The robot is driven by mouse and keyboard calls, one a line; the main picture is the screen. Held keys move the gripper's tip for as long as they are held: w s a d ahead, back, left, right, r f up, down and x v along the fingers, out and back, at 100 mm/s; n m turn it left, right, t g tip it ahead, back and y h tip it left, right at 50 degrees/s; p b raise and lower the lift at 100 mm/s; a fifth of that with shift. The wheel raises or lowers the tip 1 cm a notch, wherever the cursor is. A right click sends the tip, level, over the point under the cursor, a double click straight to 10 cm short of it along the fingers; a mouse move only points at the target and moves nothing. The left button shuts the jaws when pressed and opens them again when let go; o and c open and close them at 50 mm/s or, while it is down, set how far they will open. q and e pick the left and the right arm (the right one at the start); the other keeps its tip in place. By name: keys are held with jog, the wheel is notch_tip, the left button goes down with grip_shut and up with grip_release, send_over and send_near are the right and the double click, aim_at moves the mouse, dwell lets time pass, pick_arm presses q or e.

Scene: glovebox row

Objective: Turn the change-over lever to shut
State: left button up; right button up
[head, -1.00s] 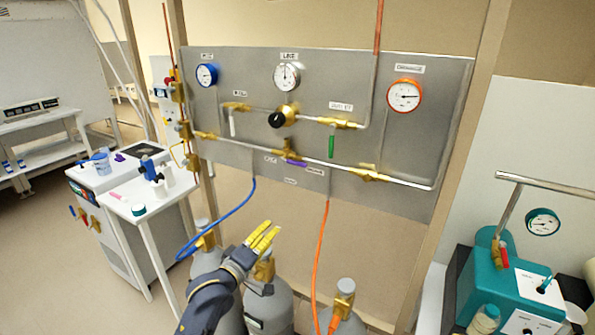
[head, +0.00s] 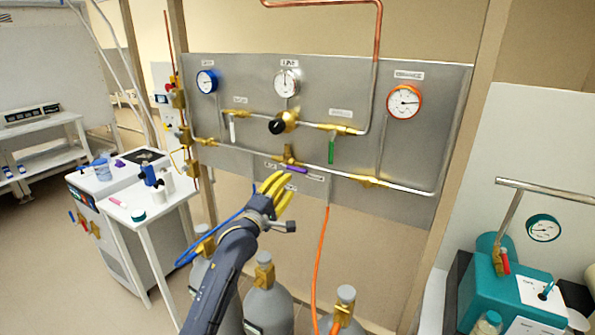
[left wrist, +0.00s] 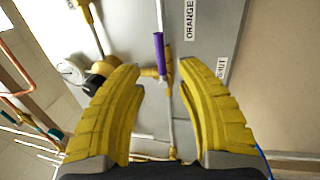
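The change-over lever (head: 297,169) is a purple handle on a brass valve at the bottom middle of the grey panel. It points right, toward the ORANGE label, and it also shows in the left wrist view (left wrist: 160,53). The SHUT label (left wrist: 221,68) is on the panel beside it. My left gripper (head: 279,184) is just below and in front of the lever in the head view. In the left wrist view its yellow fingers (left wrist: 160,75) are spread with nothing gripped, and the lever shows between and beyond their tips. My right gripper is not in view.
White (head: 232,130) and green (head: 331,150) handles and a black knob (head: 277,126) sit above on the panel. An orange hose (head: 318,265) hangs right of my left arm. Grey cylinders (head: 268,306) stand below. A teal unit (head: 510,295) is at right.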

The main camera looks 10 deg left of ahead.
aim_at(297, 170)
pick_arm(q)
jog(key=x, duration=0.8)
jog(key=shift+w, duration=0.15)
grip_shut()
dwell(0.4)
